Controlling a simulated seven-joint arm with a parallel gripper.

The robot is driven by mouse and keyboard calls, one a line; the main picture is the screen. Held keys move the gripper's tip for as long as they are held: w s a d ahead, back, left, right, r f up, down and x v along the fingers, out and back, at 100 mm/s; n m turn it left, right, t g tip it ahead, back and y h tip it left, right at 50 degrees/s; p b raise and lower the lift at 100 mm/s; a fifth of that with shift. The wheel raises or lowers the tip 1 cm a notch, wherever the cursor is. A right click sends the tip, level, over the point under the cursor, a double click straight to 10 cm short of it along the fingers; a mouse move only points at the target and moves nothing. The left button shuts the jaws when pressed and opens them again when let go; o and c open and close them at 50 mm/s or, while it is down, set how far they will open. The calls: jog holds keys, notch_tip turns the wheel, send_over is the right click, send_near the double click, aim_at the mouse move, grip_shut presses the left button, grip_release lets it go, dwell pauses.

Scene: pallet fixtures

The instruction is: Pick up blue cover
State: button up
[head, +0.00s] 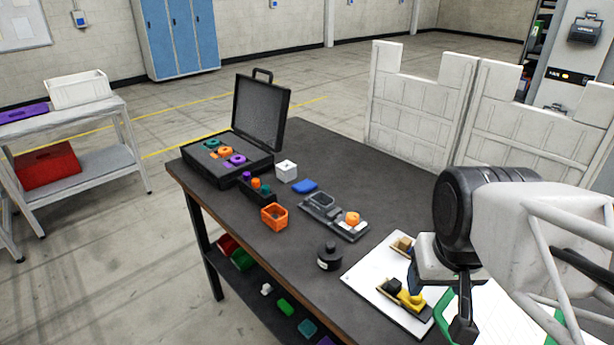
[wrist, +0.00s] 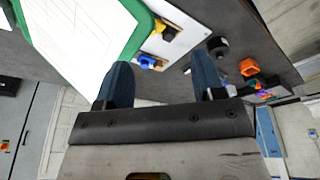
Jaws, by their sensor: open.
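A flat blue piece that looks like the blue cover (head: 305,186) lies on the dark table, between the white cube and the grey fixture. My gripper (head: 438,303) is at the right of the head view, above the white board and well apart from the flat blue piece. In the wrist view my gripper (wrist: 160,62) shows two blue fingers spread wide with nothing between them. A small blue part (wrist: 148,61) sits in a wooden holder on the white board beyond the fingers. I cannot make out the flat blue piece in the wrist view.
The grey fixture (head: 320,206) holds an orange part. An orange box (head: 274,217), a black round part (head: 329,257) and a white cube (head: 286,171) stand on the table. An open black case (head: 210,170) is at the back left. A green-edged clipboard (wrist: 75,30) lies beside the white board (head: 372,274).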

jog(key=shift+o, duration=0.4)
jog(key=o, duration=0.4)
jog(key=shift+w+r, duration=0.1)
